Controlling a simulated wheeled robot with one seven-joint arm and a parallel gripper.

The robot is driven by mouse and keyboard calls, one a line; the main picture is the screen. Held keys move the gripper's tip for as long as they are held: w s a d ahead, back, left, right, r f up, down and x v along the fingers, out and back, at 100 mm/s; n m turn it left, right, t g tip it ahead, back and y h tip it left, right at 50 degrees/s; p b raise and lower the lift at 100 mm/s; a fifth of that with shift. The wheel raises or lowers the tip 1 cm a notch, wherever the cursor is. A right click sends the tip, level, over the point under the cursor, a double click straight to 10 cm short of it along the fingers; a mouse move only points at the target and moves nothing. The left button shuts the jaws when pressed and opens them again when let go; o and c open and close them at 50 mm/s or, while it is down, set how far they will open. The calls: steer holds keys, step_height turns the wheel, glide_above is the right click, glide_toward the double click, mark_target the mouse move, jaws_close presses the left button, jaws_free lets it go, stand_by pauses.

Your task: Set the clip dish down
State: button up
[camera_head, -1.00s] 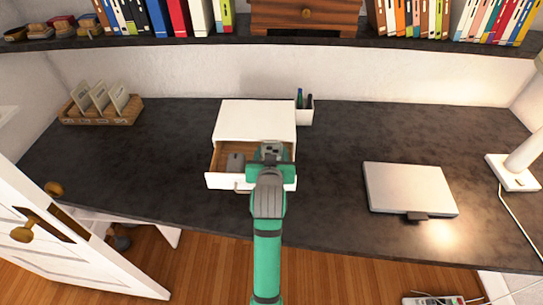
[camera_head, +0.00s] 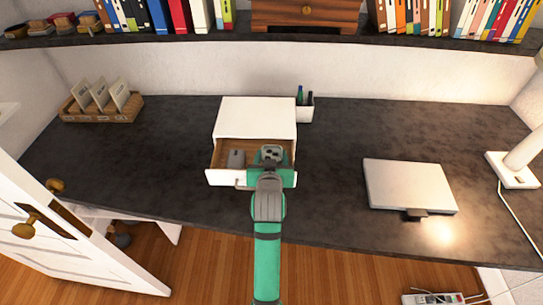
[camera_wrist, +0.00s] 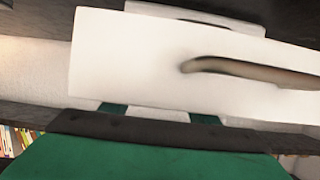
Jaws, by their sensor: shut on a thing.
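A white drawer box (camera_head: 256,117) stands on the dark desk with its drawer (camera_head: 216,177) pulled open. My gripper (camera_head: 272,163) is over the right part of the open drawer. It is shut on a small grey thing with dark hollows, seemingly the clip dish (camera_head: 271,152). My arm hides part of it, and I cannot tell whether it touches the drawer floor. In the wrist view the white drawer front with its curved handle (camera_wrist: 245,70) fills the middle, beyond my green fingers (camera_wrist: 160,117); the dish is not clear there.
A grey block (camera_head: 236,159) lies in the drawer's left part. A pen cup (camera_head: 304,108) stands right of the box. A closed laptop (camera_head: 408,185) and a lamp (camera_head: 514,170) are at the right, a card rack (camera_head: 101,108) at the left. A shelf hangs above.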

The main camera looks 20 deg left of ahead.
steer(key=o, duration=1.1)
steer(key=shift+d+f, duration=0.1)
steer(key=shift+f, duration=0.45)
steer(key=shift+r, duration=0.1)
steer(key=shift+r, duration=0.35)
steer(key=v, duration=1.2)
steer(key=shift+r, duration=0.45)
